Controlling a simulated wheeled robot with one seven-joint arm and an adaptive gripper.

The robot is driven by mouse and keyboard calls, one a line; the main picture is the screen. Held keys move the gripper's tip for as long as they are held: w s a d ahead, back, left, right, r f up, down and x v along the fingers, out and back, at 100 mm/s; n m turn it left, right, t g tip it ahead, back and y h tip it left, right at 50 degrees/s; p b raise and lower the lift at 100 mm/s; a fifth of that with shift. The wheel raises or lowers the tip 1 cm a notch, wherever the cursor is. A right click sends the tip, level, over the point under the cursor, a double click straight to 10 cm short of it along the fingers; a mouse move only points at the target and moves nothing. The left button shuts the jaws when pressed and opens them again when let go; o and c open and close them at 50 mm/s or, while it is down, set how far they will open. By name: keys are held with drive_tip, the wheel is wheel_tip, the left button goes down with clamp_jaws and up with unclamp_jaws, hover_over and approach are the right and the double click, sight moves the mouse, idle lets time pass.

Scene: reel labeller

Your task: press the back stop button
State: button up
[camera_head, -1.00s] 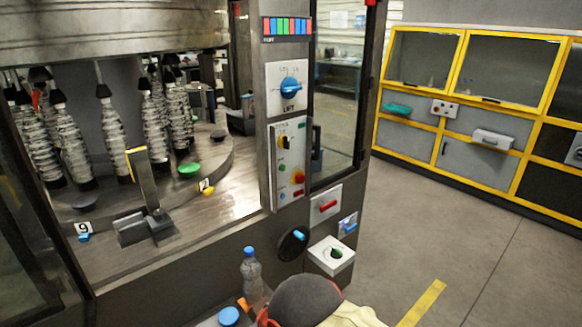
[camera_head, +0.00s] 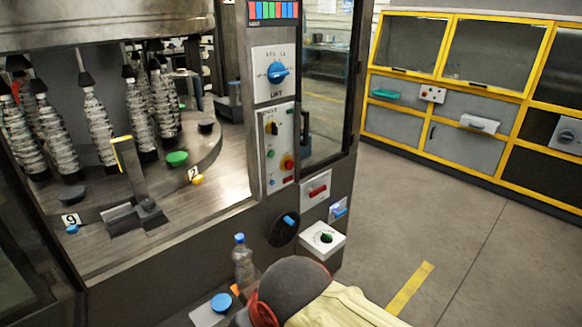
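Several buttons show on the labelling machine, but I cannot tell from labels which is the back stop button. A red knob on yellow (camera_head: 287,162) sits low on the tall control panel (camera_head: 267,130), above a small red strip. On the machine's deck are a green round button (camera_head: 177,158), a dark round button (camera_head: 206,126) farther back, and a dark one (camera_head: 71,194) at the left. A blue round button (camera_head: 221,302) sits on a pale plate at the bottom. My gripper is in no view, so its state is hidden.
Plastic bottles hang in the machine. A clear bottle (camera_head: 242,258), a dark grey dome (camera_head: 290,287) and yellow cloth (camera_head: 345,307) fill the bottom foreground. A blue-knobbed lift switch (camera_head: 277,72) is on the column. Yellow-framed cabinets (camera_head: 465,75) stand behind open floor at right.

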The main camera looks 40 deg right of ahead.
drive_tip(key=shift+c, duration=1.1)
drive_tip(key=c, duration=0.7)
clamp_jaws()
